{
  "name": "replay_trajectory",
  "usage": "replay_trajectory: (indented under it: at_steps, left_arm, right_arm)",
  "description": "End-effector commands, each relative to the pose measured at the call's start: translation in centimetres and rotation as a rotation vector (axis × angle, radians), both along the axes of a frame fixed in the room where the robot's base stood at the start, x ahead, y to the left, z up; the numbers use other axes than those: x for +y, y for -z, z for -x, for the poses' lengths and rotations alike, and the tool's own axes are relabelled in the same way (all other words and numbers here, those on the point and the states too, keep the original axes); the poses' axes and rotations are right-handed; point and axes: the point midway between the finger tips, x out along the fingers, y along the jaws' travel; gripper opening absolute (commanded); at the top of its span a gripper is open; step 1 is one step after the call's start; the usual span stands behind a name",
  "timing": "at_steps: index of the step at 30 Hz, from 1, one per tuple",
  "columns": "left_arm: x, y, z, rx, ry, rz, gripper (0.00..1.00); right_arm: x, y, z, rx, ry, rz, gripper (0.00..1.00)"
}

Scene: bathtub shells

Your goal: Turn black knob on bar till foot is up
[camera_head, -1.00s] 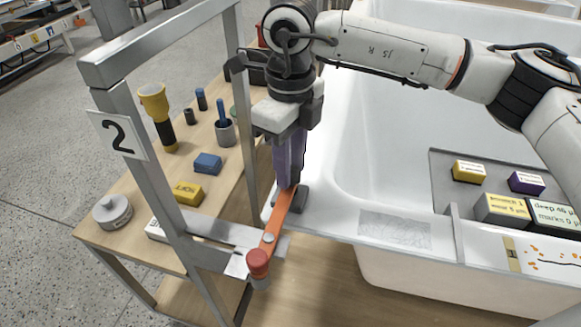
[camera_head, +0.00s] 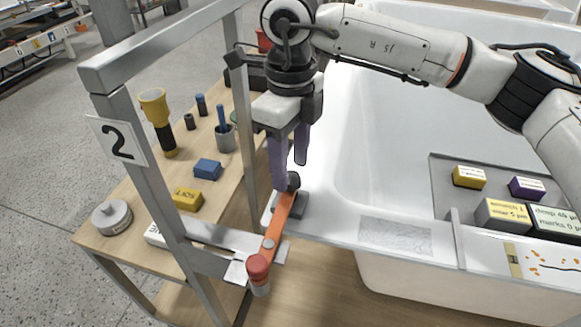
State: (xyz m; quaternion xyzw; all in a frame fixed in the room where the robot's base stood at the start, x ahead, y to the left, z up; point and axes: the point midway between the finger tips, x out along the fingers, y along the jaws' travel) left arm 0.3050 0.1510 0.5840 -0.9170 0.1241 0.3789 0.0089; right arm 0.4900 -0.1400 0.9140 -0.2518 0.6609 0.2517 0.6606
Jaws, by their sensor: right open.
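The black knob (camera_head: 293,181) sits at the upper end of the orange bar (camera_head: 279,217), by the tub's corner. A dark foot (camera_head: 290,208) is under that end, at the white rim; I cannot tell whether it touches the rim. The bar's near end has a red cap (camera_head: 258,267) by the frame's metal bracket. My right gripper (camera_head: 290,170) points down over the knob, its purple fingers apart. One finger is left of the knob and the other is higher, behind it. It holds nothing. My left gripper is not in view.
A metal frame (camera_head: 142,165) with a "2" sign stands left of the bar. Behind it, a wooden bench (camera_head: 140,222) carries a yellow flashlight, blue block and cup. The white bathtub (camera_head: 370,150) fills the right, with a grey tray (camera_head: 443,178) of labelled blocks.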

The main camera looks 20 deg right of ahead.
Motion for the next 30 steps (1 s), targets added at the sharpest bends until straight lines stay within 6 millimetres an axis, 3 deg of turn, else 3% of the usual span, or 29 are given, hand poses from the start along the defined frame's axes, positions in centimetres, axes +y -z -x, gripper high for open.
replay_trajectory:
  at_steps: [6,12,30]
  left_arm:
    - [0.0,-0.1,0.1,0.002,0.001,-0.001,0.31]
    - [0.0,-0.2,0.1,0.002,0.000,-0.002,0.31]
    - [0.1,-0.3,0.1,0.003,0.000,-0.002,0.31]
  right_arm:
    - [0.1,-4.6,-0.1,-0.004,0.000,-0.002,0.47]
    - [0.1,-7.6,0.0,-0.003,-0.001,-0.001,0.47]
    - [0.0,-8.7,0.0,-0.001,-0.001,-0.001,0.47]
